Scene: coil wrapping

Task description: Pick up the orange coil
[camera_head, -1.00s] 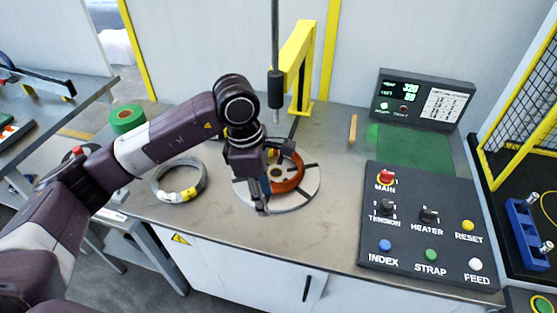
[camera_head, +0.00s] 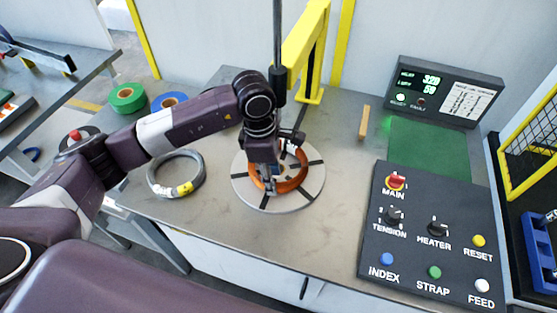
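The orange coil (camera_head: 297,182) lies on the round pale turntable (camera_head: 252,197) with dark radial strips, in the middle of the bench. My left gripper (camera_head: 272,186) points down at the coil's left part, with its fingers at or just over the ring. The gripper and wrist hide the coil's left and back parts. I cannot tell whether the fingers touch the coil or have closed on it. My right gripper is not in view.
A grey coil (camera_head: 153,184) lies left of the turntable. Green tape (camera_head: 116,96) and blue tape (camera_head: 160,103) stand behind my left arm. A yellow post (camera_head: 305,45) rises behind the turntable. A control panel (camera_head: 413,262) fills the right side. The bench front is clear.

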